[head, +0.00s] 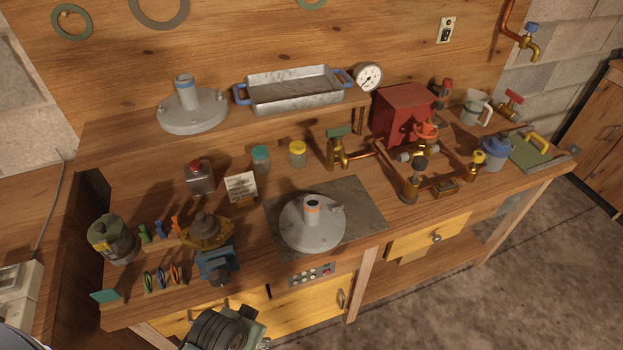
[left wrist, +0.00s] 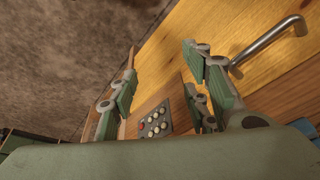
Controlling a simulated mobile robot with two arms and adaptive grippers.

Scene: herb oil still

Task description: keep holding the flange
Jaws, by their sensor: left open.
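One grey round flange (head: 310,236) with an upright neck banded in orange lies on a dark mat on the bench. Another grey flange (head: 193,112), its neck banded in blue, sits on the raised back shelf at the left. My left gripper (left wrist: 159,52) is open in the left wrist view, with nothing between its fingers. It is in front of the bench's drawer side, and neither flange shows in that view. In the head view, part of my left arm shows at the bottom, below the bench's front edge. My right gripper is not in view.
A button panel (head: 312,274) is on the bench front; it also shows between the fingers in the left wrist view (left wrist: 156,122). A drawer handle (left wrist: 268,42) juts out nearby. A blue vise (head: 217,265) stands at the front left. A metal tray (head: 293,90) is on the shelf.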

